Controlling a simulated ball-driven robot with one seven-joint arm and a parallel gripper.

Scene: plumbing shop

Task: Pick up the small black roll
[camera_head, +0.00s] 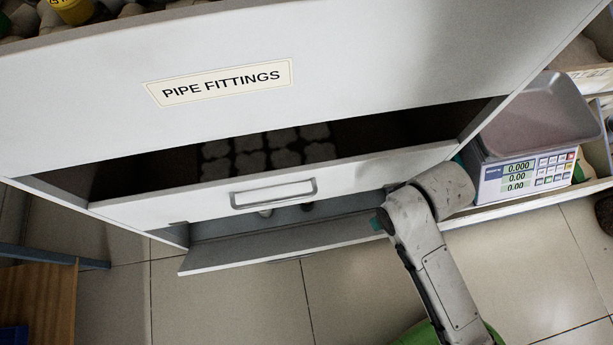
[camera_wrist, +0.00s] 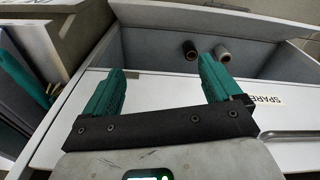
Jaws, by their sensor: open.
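The small black roll (camera_wrist: 190,50) lies inside an open lower drawer in the wrist view, with a brownish core end showing. A grey roll (camera_wrist: 222,53) lies close beside it on the right. In the head view the black roll (camera_head: 307,206) is a small dark shape under the upper drawer's front, mostly hidden, and the grey roll (camera_head: 265,212) shows pale to its left. My gripper (camera_wrist: 162,68) has teal fingers spread apart and nothing between them. It is outside the rolls, nearer the camera, above the drawer's front edge. In the head view it is mostly hidden by my arm.
The upper drawer (camera_head: 190,205) with a handle stands partly open above the lower drawer (camera_head: 215,262), narrowing the space over it. A label reads PIPE FITTINGS (camera_head: 220,82). A scale (camera_head: 520,165) stands on the right. A wooden stool-like piece (camera_head: 40,300) is at the lower left.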

